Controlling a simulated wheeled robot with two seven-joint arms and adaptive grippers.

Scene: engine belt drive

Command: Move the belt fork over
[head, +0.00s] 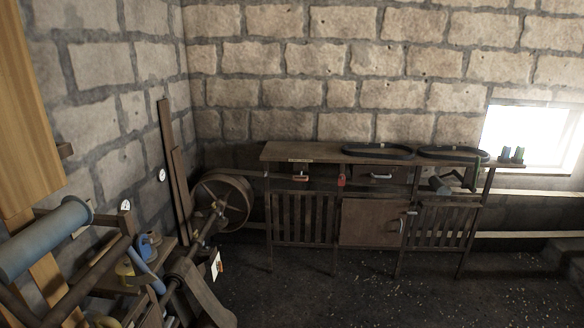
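A large spoked pulley wheel (222,201) stands by the left corner of the room. A line shaft (199,243) runs from it toward the lower left. A broad brown strip that looks like a belt (207,300) slopes down from the shaft near the bottom edge. I cannot make out the belt fork for certain among the dark bars and parts around the shaft. Neither of my grippers shows in the head view.
A blue-grey roller (45,240) and a wooden post (27,110) fill the near left. A long workbench (281,152) stands against the back wall, with two black belt loops (379,151) (453,154) on top. The dark floor (350,295) before it is open.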

